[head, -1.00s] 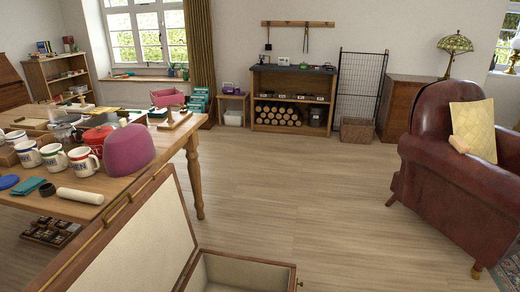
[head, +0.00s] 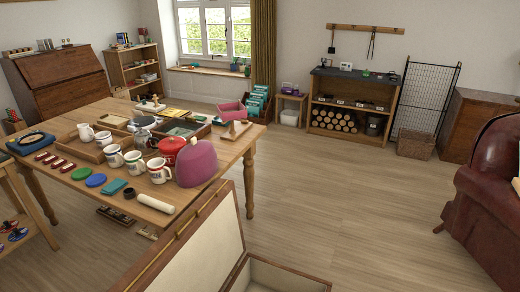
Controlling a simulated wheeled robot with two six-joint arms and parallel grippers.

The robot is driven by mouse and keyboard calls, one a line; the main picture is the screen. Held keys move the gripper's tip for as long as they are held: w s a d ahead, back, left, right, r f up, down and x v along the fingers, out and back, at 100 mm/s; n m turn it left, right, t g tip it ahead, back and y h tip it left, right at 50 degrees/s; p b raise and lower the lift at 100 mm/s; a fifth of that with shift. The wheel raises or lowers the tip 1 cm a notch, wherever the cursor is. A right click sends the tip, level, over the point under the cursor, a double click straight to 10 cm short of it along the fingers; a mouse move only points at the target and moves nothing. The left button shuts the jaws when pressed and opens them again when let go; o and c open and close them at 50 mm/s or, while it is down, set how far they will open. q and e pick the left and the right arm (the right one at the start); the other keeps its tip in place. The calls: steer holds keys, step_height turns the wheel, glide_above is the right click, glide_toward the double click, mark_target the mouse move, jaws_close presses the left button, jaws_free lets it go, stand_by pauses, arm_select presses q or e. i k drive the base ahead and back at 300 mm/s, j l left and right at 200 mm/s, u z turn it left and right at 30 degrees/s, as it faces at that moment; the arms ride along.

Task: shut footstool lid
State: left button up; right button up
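The footstool stands at the bottom of the head view, cut off by the lower edge. Its lid (head: 205,247) is open and raised, tilted up to the left of the box, with a cream lining, a wooden frame and brass fittings along its upper edge. The wooden box (head: 288,272) of the footstool shows only its far corner and part of its pale inside. Neither of my grippers is in view.
A wooden table (head: 232,160) on the left, close behind the lid, holds mugs, a red pot (head: 171,148) and a purple tea cosy (head: 197,164). A red leather armchair (head: 490,190) stands at the right. The wooden floor (head: 350,205) between is clear.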

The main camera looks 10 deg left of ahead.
mark_target(200, 252)
steer(key=i+j, duration=0.1)
steer(key=j, duration=0.75)
steer(key=i+j+z, duration=0.1)
steer(key=j, duration=0.75)
